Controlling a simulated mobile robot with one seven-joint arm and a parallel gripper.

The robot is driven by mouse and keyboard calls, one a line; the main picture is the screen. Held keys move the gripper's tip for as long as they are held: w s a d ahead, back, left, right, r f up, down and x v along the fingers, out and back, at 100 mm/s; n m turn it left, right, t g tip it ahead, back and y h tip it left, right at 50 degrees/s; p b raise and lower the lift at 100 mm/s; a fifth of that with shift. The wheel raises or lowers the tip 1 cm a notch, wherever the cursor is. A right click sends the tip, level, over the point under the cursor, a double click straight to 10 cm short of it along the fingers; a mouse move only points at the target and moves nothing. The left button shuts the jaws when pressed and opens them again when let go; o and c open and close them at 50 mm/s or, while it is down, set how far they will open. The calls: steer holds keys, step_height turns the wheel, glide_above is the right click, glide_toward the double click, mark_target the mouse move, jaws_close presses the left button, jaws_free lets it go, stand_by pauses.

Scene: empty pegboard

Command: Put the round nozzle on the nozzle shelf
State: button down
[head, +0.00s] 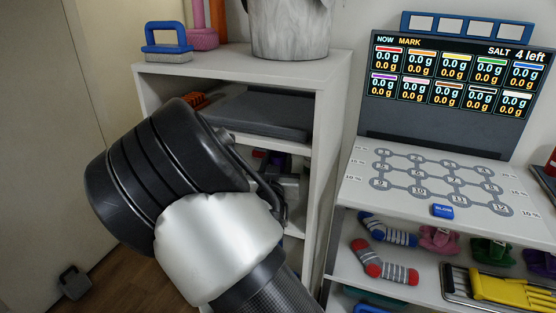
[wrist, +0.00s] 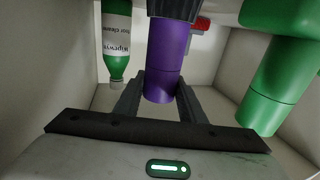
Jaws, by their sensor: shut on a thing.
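My gripper (wrist: 160,92) is shut on a purple cylinder (wrist: 166,60) with a dark ribbed collar (wrist: 172,8) at its upper end. I cannot tell for sure whether this is the round nozzle. In the head view my arm hides most of the gripper, which is inside the white shelf unit (head: 318,120), below its grey upper board. A little purple and red shows there beside grey gripper parts. No shelf is marked as the nozzle shelf in these views.
In the wrist view a green-and-white bottle (wrist: 116,40) stands close on the left, and a large green cylinder (wrist: 278,85) on the right. A red piece (wrist: 201,23) is behind. The cabinet walls are close.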

steer(key=c, duration=1.2)
jaws_free()
steer(key=shift+o, duration=0.2)
steer(key=shift+r+p, duration=0.25)
steer(key=shift+p, duration=0.15)
steer(key=s+a+p, duration=0.1)
steer(key=s, duration=1.1)
steer(key=shift+a, duration=0.25)
steer(key=shift+f, duration=0.15)
